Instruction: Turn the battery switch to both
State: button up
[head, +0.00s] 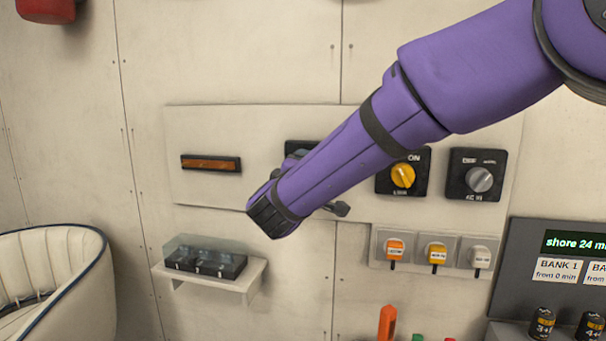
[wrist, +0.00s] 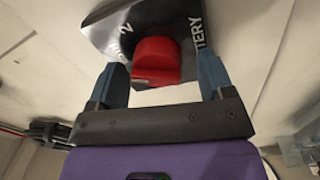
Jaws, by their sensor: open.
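The battery switch has a dark plate (wrist: 185,20) with white lettering, including a "2" and part of "BATTERY", and a red knob (wrist: 155,58), all in the wrist view. My gripper (wrist: 162,64) is open, with one blue-grey finger on each side of the knob. The fingers look apart from the knob; I cannot tell how deep they reach beside it. The knob's exact setting is hard to read. In the head view my purple forearm covers most of the switch; only the top of its dark plate (head: 300,146) shows.
To the right are a yellow-knob switch (head: 403,175), a grey-knob switch (head: 480,178) and several tagged plugs below, including an orange one (head: 395,248). A small shelf (head: 230,276) with a clear-covered box juts out lower left. A cream seat (head: 55,285) stands far left.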

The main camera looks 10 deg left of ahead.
jog(key=s, duration=1)
jog(key=shift+s+f, duration=0.4)
jog(key=d+r+m+g+h, duration=0.1)
jog(key=d+m+g+h, duration=0.35)
jog(key=d, duration=1.15)
jog(key=d+r+m+g+h, duration=0.1)
jog(key=d+m+g+h, duration=0.35)
jog(key=d, duration=1.25)
jog(key=s+d+f+m+g+y, duration=0.25)
jog(key=s+d+g, duration=0.25)
jog(key=s+d, duration=0.55)
jog(key=s+d+f+m+y, duration=0.2)
jog(key=s+m+y, duration=0.2)
jog(key=s, duration=0.6)
jog(key=shift+s+d+y, duration=0.35)
jog(key=shift+d+y, duration=0.05)
jog(key=shift+y, duration=0.85)
